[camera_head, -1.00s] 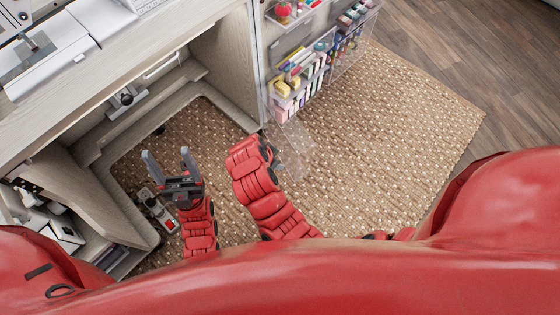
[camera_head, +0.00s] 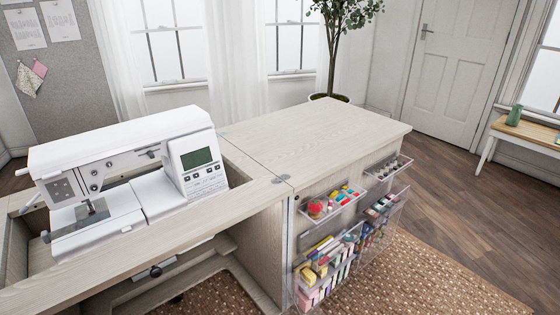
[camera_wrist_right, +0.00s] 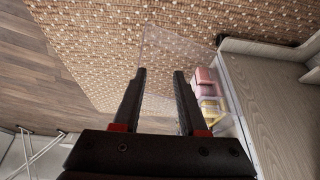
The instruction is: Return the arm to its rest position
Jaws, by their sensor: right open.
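My right gripper (camera_wrist_right: 160,95) shows in the right wrist view with its two dark fingers apart and nothing between them. Behind the fingers is a clear plastic panel (camera_wrist_right: 172,52) over the woven rug (camera_wrist_right: 100,45). The organizer's pink and yellow items (camera_wrist_right: 208,88) lie just to the right of the right finger. Neither gripper nor arm shows in the head view, so the left gripper is out of sight.
A white sewing machine (camera_head: 125,180) sits in the cabinet (camera_head: 310,130). Clear organizer bins (camera_head: 330,260) hang on the cabinet's side. Open wooden floor (camera_head: 460,210) lies to the right, with a small table (camera_head: 525,130) beyond.

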